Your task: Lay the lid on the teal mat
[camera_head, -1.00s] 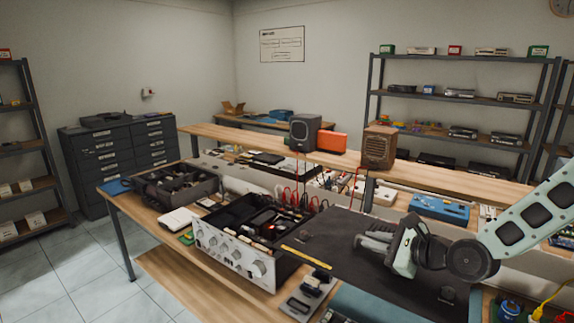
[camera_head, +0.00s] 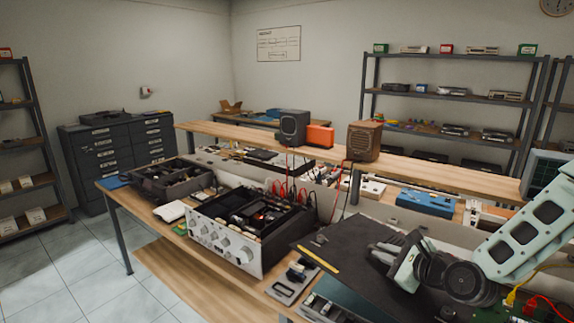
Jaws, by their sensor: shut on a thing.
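The lid (camera_head: 345,237) is a wide, flat dark panel with a yellow strip along its left front edge. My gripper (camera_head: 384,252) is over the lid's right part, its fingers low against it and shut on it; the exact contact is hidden. The teal mat (camera_head: 345,297) shows only as a strip below the lid's front edge; the lid hides the rest. I cannot tell how much gap lies between lid and mat.
An open silver-fronted amplifier (camera_head: 225,236) stands just left of the lid, red leads behind it. A grey tray with small parts (camera_head: 294,278) lies in front. A blue case (camera_head: 425,202) sits behind. A green circuit board (camera_head: 530,305) is at the lower right.

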